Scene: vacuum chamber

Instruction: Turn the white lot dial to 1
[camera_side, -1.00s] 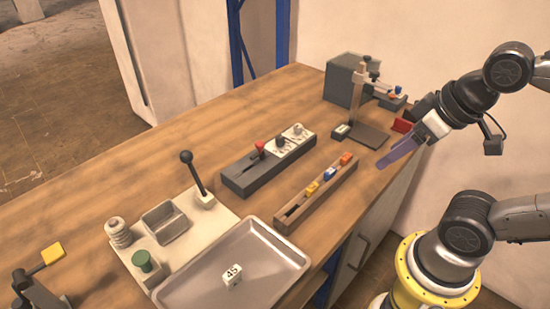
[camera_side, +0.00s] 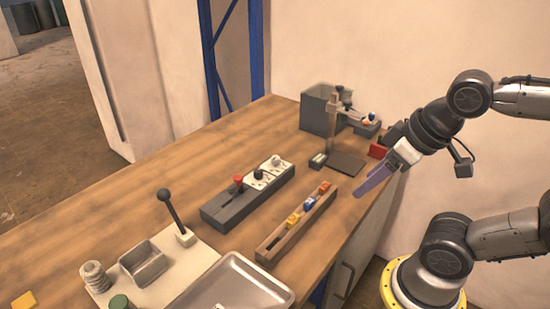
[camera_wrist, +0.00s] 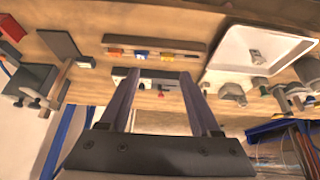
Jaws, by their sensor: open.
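A dark control block (camera_side: 225,212) stands in the middle of the bench. The block (camera_wrist: 124,73) also shows between my fingers in the wrist view, small and partly hidden. My gripper (camera_side: 358,192) is open and empty, with purple fingers pointing down-left above the bench's right edge, well to the right of the dial.
A wooden rack (camera_side: 268,242) with coloured pieces lies between my gripper and the block. A stand (camera_side: 332,128) on a dark base and a grey box (camera_side: 318,112) are behind. A metal tray (camera_side: 222,284) and a lever (camera_side: 168,208) are in front.

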